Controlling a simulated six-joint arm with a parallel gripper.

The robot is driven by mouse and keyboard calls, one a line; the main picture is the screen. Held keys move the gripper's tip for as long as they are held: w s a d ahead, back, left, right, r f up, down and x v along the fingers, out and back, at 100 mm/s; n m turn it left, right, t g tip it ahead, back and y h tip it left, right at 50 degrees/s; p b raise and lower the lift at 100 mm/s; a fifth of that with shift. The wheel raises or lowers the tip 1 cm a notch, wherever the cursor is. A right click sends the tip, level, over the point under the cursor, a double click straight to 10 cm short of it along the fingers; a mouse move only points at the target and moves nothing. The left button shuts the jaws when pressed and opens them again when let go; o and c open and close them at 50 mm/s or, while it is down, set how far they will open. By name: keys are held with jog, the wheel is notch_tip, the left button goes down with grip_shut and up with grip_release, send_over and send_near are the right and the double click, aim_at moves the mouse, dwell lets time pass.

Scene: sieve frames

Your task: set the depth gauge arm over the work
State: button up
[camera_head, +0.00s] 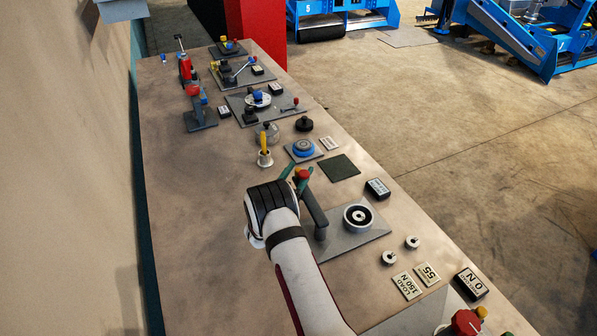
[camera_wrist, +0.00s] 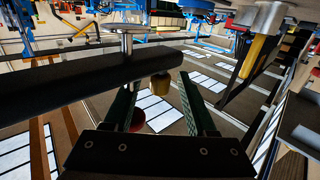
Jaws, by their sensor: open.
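The depth gauge arm (camera_head: 313,210) is a dark grey bar on a grey base plate (camera_head: 350,240), left of the work, a pale ring with a dark centre (camera_head: 358,216). The bar does not lie over the ring. In the wrist view the dark bar (camera_wrist: 70,85) crosses the left side, with a metal spindle (camera_wrist: 126,42) at it. My gripper (camera_head: 294,178) is open at the bar's far end, its green fingers either side of a red-topped knob (camera_head: 303,173).
A blue round fixture (camera_head: 303,149), a dark green pad (camera_head: 337,167) and a cup with a yellow-handled tool (camera_head: 264,157) stand beyond. Two small metal rings (camera_head: 389,257) and label plates (camera_head: 408,285) lie nearer, at right. The bench (camera_head: 190,210) is clear at left.

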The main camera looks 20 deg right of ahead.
jog(key=shift+c, duration=0.4)
grip_shut()
dwell(0.9)
